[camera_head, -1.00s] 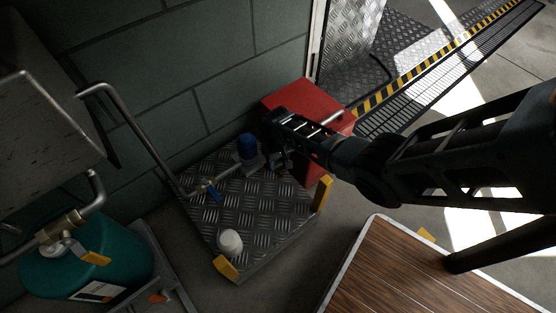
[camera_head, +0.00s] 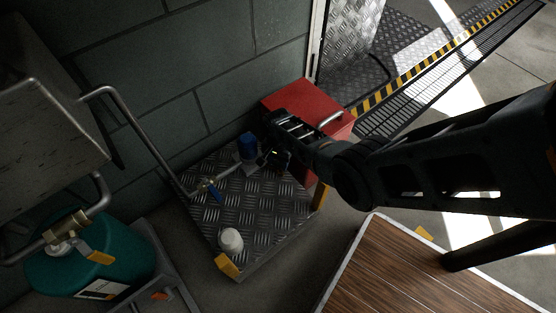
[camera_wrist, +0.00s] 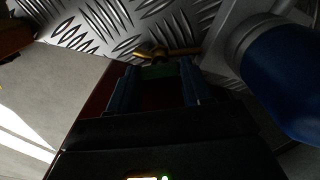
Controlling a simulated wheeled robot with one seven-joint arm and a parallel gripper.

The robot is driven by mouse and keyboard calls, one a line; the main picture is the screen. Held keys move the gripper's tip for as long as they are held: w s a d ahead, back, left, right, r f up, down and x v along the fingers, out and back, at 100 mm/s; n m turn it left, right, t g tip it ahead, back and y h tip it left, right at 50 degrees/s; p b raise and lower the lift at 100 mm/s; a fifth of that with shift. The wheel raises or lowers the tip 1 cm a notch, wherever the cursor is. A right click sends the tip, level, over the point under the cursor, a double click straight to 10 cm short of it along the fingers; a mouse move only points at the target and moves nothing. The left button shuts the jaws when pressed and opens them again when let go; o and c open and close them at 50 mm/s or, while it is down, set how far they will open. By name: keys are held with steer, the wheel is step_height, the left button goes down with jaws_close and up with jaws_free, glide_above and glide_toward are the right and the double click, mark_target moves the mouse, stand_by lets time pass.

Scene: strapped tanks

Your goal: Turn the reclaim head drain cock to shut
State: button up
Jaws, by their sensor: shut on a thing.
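My gripper (camera_head: 274,158) is low over the right part of the tread-plate platform, beside a blue cylinder. In the wrist view, my gripper (camera_wrist: 158,85) has its two fingers on either side of a dark green handle (camera_wrist: 158,72), shut on it. A brass cock body (camera_wrist: 168,52) shows just beyond the fingertips. I take this as the drain cock; no label is readable. The handle's lower part and its exact angle are hidden by my fingers and shadow. In the head view my gripper covers most of the cock.
The blue cylinder (camera_head: 248,146) stands close to my gripper and looms at right in the wrist view (camera_wrist: 285,75). A red box (camera_head: 300,98) stands behind.

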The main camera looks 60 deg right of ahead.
mark_target(278, 163)
steer(key=m, duration=0.5)
steer(key=shift+m, duration=0.3)
stand_by(0.4)
steer(key=o, duration=1.1)
steer(key=shift+c, duration=0.2)
steer(key=shift+r, duration=0.1)
step_height(278, 163, up, 8)
steer(key=p, duration=0.5)
steer(key=shift+f, duration=0.2)
